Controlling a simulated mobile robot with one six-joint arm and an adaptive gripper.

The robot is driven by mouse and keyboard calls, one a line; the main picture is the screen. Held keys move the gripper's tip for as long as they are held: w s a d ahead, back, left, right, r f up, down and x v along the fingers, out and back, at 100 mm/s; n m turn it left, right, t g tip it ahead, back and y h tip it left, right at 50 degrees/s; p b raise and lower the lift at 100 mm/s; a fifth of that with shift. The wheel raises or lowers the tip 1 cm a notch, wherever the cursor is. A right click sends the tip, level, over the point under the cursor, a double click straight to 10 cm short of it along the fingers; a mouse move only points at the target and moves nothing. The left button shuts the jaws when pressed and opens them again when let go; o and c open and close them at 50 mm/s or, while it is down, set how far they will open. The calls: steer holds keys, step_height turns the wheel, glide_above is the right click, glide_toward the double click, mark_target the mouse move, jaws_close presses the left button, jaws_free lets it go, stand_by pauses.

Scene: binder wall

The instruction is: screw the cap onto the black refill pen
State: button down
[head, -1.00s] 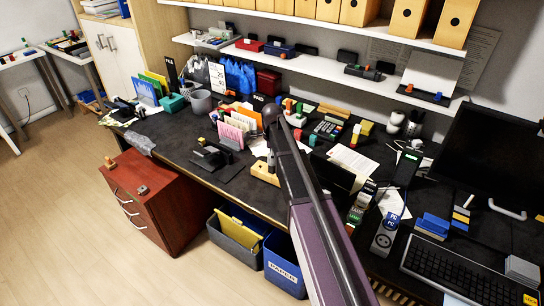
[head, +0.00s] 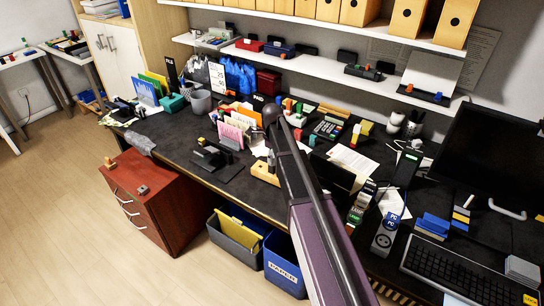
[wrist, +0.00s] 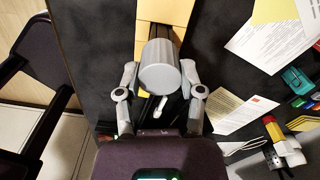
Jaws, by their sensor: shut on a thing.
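In the wrist view, my gripper (wrist: 160,74) has its two grey fingers closed on either side of a light grey cylinder (wrist: 161,66), which looks like the cap. A yellow wooden block (wrist: 165,12) lies just beyond and below the cylinder. A dark strip (wrist: 179,36) shows on the block beside the cylinder; it may be the black refill pen, but I cannot tell. The cylinder hides whatever is beneath it, so contact with the pen is not visible. In the head view, the wooden block (head: 264,173) sits near the desk's front edge, and my arm largely hides the gripper.
The black desk (head: 190,135) is crowded. A pink file holder (head: 231,131) stands left of the block, and white papers (head: 352,161) lie to the right. A monitor (head: 490,150) and keyboard (head: 455,268) are at far right. Bins (head: 284,262) stand below.

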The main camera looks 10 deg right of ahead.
steer(key=shift+m, duration=2.1)
steer(key=shift+c, duration=2.1)
jaws_free()
steer(key=n, duration=0.4)
